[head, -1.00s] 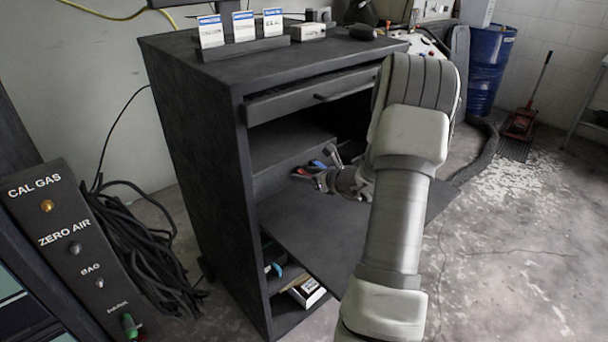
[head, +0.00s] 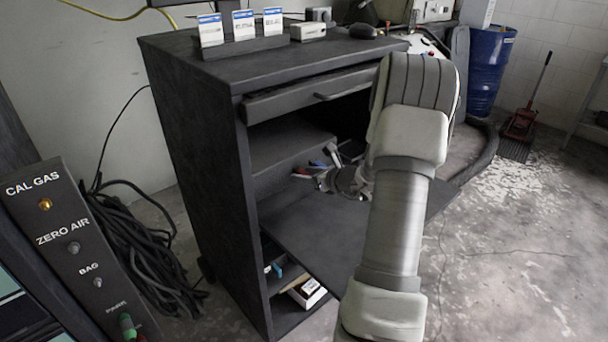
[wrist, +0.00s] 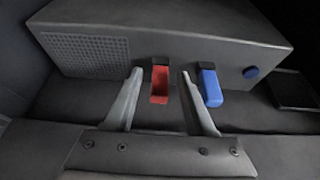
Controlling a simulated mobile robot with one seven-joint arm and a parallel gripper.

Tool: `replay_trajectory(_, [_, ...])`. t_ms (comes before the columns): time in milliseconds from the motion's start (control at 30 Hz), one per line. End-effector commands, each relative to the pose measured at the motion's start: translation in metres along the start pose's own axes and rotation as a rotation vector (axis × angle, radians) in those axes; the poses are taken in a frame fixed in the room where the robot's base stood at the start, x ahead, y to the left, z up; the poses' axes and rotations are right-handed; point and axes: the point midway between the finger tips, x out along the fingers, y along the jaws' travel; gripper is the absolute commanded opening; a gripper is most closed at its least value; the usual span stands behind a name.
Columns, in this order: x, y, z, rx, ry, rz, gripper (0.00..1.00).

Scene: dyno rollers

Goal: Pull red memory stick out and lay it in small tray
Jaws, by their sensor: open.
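The red memory stick (wrist: 159,86) sticks out of the front of a dark box (wrist: 190,45) in the wrist view. A blue stick (wrist: 210,86) sticks out of the same box just to its right. My gripper (wrist: 160,76) is open, with one finger on each side of the red stick and gaps visible between. The right finger lies between the red and blue sticks. In the head view my gripper (head: 324,180) is inside the cabinet's open bay, and the red stick (head: 301,173) shows small beside it.
The dark cabinet (head: 190,150) encloses the bay, with a drawer (head: 315,97) above and a pulled-out shelf (head: 320,225) below my arm.

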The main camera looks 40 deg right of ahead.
Motion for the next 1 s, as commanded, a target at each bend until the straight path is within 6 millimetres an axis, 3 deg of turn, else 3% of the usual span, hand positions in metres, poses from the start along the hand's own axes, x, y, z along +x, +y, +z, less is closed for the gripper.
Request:
replay_trajectory(33, [-0.0001,0.0000,0.0001,0.000,0.000,0.000,0.55])
replay_trajectory(333, [-0.0001,0.0000,0.0001,0.000,0.000,0.000,0.01])
replay_trajectory(1000, [0.0000,0.0000,0.0002,0.000,0.000,0.000,0.00])
